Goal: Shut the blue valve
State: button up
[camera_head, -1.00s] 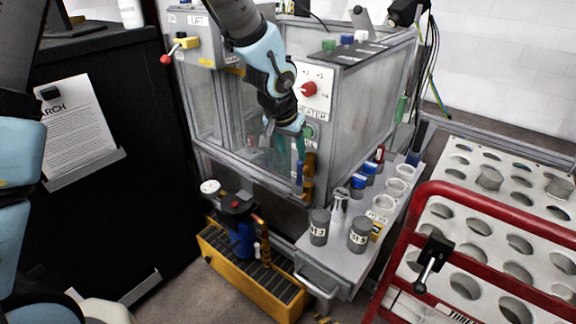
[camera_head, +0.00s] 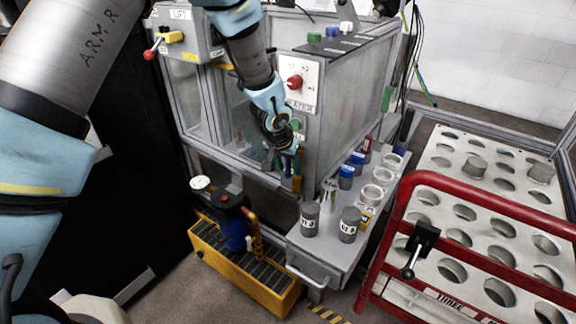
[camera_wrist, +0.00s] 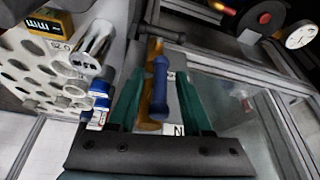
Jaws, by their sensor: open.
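The blue valve handle (camera_wrist: 160,85) is a long rounded lever in the wrist view, lying along an orange-brown brass pipe (camera_wrist: 153,127). My gripper (camera_wrist: 158,78) has two green fingers, one on each side of the handle. The jaws are open, with a visible gap between each finger and the lever. In the head view my gripper (camera_head: 285,162) reaches down at the front corner of the grey cabinet, and it largely hides the valve. The brass pipe (camera_head: 296,184) shows just below it.
A grey shelf (camera_head: 325,255) with jars and blue-capped bottles stands right of the valve. A yellow crate (camera_head: 262,300) with a blue pump is below. A red-railed rack (camera_head: 395,225) is at the right. The cabinet (camera_head: 340,110) has a red knob (camera_head: 294,82).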

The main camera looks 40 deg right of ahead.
grip_shut()
dwell(0.3)
